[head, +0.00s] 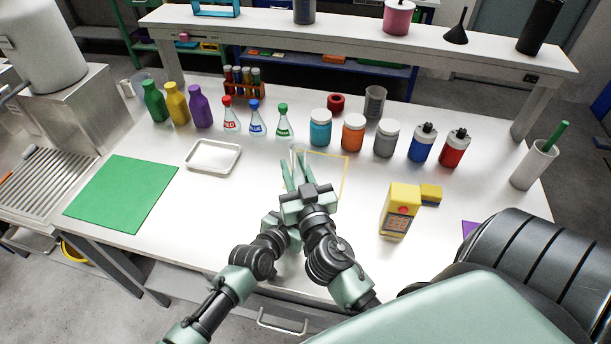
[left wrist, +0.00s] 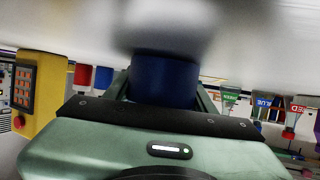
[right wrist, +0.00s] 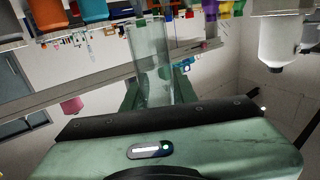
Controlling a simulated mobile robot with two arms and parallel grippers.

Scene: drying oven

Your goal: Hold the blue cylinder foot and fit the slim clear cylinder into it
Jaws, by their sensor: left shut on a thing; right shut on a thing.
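The blue cylinder foot (left wrist: 163,80) sits between the fingers of my left gripper (left wrist: 165,95) in the left wrist view, and the gripper is shut on it. The slim clear cylinder (right wrist: 150,62) stands between the fingers of my right gripper (right wrist: 156,92) in the right wrist view, and that gripper is shut on it. In the head view the right gripper (head: 293,174) is above and in front of the left one, which is mostly hidden. The clear cylinder shows only faintly there, and the foot is hidden. I cannot tell whether cylinder and foot touch.
A yellow outlined square (head: 346,172) lies on the white table just beyond the grippers. A white tray (head: 213,170) and green mat (head: 125,190) lie left. Flasks, jars (head: 353,132) and bottles stand behind. A yellow meter (head: 398,212) stands right.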

